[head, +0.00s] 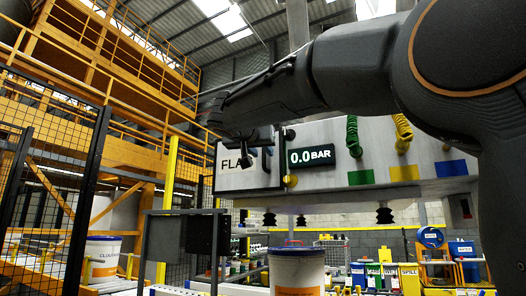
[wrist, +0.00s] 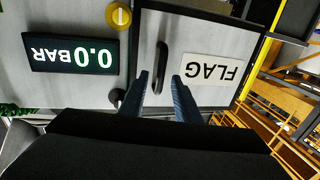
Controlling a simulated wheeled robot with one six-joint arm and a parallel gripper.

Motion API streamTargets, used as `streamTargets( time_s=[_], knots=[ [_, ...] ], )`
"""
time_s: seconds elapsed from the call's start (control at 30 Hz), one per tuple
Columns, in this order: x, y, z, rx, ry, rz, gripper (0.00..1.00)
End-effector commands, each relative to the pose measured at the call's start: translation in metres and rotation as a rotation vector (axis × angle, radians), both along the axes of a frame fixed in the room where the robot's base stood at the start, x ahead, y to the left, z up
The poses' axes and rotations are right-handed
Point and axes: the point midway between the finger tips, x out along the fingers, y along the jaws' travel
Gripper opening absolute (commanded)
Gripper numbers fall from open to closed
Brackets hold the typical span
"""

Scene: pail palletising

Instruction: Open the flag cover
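The flag cover (head: 236,182) is a pale panel in a dark frame, lying flat and shut on the grey cabinet. It also shows upside down in the wrist view (wrist: 205,35), with a white FLAG label (wrist: 212,70) and a black upright bar handle (wrist: 161,66). My gripper (wrist: 162,76) is open, its two dark blue fingers on either side of the lower handle in the picture. I cannot tell whether they touch it. In the head view my gripper (head: 249,143) is in front of the cover and hides part of the label and the handle.
A 0.0 BAR display (head: 311,156) sits right of the cover, with a black knob (head: 290,134) and a yellow knob (head: 290,180) near the cover's edge. Green (head: 353,137) and yellow (head: 402,130) coiled hoses hang further right. A pail (head: 297,270) stands below.

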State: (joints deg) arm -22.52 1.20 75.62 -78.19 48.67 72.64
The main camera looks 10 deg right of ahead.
Motion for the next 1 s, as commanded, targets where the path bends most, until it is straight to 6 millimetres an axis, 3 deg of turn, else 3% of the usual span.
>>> streamTargets(
  time_s=[0.2,0.47,0.63,1.0],
  knots=[
    [0.0139,-0.0067,-0.0002,0.0,0.001,0.0,0.3],
    [0.0149,-0.0068,-0.0008,0.0,0.001,0.001,0.3],
    [0.0148,-0.0068,-0.0009,0.0,0.001,0.001,0.01],
    [0.0136,-0.0032,-0.0013,0.0,0.001,-0.005,0.0]
  ],
)
